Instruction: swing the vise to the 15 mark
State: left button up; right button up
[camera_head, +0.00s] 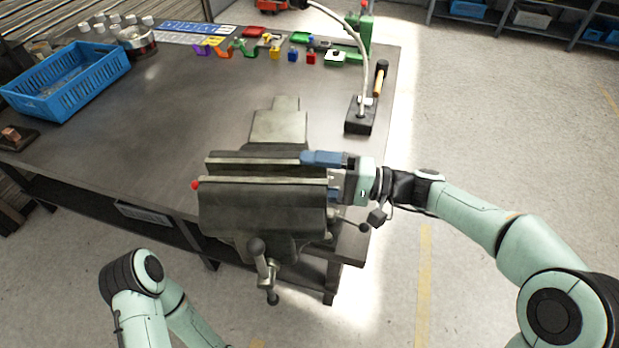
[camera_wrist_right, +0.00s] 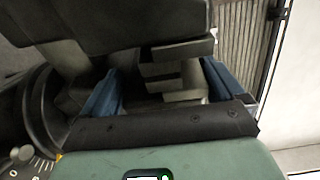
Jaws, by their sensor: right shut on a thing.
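The grey vise (camera_head: 262,208) stands at the table's front edge, with its screw handle hanging at the front and a red knob (camera_head: 195,185) at its left end. My right gripper (camera_head: 325,177) reaches in from the right, its blue fingers shut on the right end of the vise's jaws. In the right wrist view, part of the vise (camera_wrist_right: 172,75) sits between the two blue fingers. A round dial with pale tick marks (camera_wrist_right: 28,163) shows at the lower left there; its numbers are too small to read. My left arm shows at the lower left, but its gripper is out of view.
The dark table (camera_head: 170,105) is bare behind and left of the vise. A blue crate (camera_head: 68,80) stands at the far left. A lamp base (camera_head: 361,115) and a hammer (camera_head: 380,78) are at the right edge. Several small coloured parts lie at the back.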

jog(key=o, duration=1.1)
jog(key=shift+d, duration=0.1)
jog(key=shift+d, duration=0.1)
jog(key=s+d, duration=0.1)
jog(key=d, duration=0.7)
jog(key=s+d+b, duration=0.1)
jog(key=d, duration=0.4)
jog(key=shift+s, duration=0.3)
